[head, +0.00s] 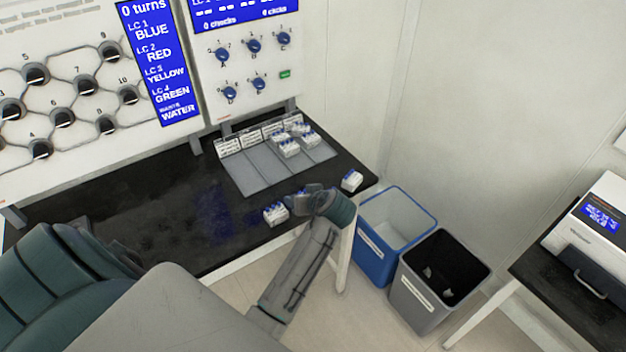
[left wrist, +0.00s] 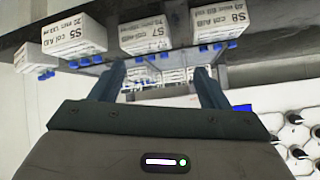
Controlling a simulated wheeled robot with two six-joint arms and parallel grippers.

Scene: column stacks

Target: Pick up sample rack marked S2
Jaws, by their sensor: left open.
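My left gripper (head: 304,201) is over the front edge of the black table, among the front racks. In the left wrist view, which looks upside down, its fingers (left wrist: 160,72) are apart with nothing gripped. White sample racks with blue caps read S5 (left wrist: 72,38), S7 (left wrist: 146,36) and S8 (left wrist: 220,22); S7 is ahead between the fingers. In the head view one front rack (head: 275,213) is left of the gripper and one (head: 352,181) to its right. Several racks (head: 288,148) stand on the grey tray (head: 258,167). No readable label says S2. My right gripper is not visible.
Wall panels with knobs (head: 254,46) and ports (head: 62,117) stand behind the table. A blue bin (head: 375,262) and a grey bin (head: 413,295) are on the floor right of the table. The table's left part (head: 110,200) is clear. A white machine (head: 590,225) is at far right.

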